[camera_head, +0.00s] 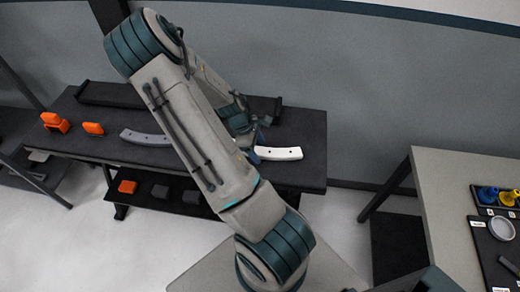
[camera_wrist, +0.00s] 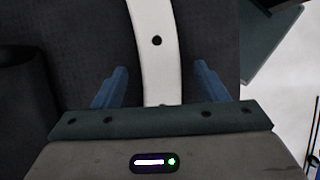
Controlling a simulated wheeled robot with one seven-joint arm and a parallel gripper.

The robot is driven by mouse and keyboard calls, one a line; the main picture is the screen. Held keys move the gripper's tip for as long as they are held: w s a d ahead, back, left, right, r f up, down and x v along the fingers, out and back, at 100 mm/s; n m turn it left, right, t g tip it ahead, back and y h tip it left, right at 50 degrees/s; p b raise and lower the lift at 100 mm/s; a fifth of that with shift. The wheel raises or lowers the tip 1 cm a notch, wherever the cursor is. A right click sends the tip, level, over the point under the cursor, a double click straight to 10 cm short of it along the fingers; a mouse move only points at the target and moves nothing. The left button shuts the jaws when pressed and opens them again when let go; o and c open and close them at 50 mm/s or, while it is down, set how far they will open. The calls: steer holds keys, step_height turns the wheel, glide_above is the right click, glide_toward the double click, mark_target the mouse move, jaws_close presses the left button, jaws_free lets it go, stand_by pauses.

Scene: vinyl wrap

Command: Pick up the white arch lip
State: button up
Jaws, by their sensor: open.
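The white arch lip (camera_head: 279,154) is a curved white strip with dark holes, lying on the dark table (camera_head: 310,130) in the head view. In the wrist view the white arch lip (camera_wrist: 157,50) runs up from between my fingers to the top edge. My gripper (camera_wrist: 160,80) is open, with one blue finger on each side of the strip and visible space between each finger and it. In the head view my arm hides most of my gripper and the strip's left end.
A grey curved piece (camera_head: 146,138) lies left of my arm on the same table, with orange parts (camera_head: 93,128) farther left. A raised dark ledge (camera_head: 110,94) runs along the table's back. A light table (camera_head: 450,200) with small items stands at right.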

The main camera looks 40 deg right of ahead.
steer(key=c, duration=1.2)
steer(key=shift+r, duration=0.1)
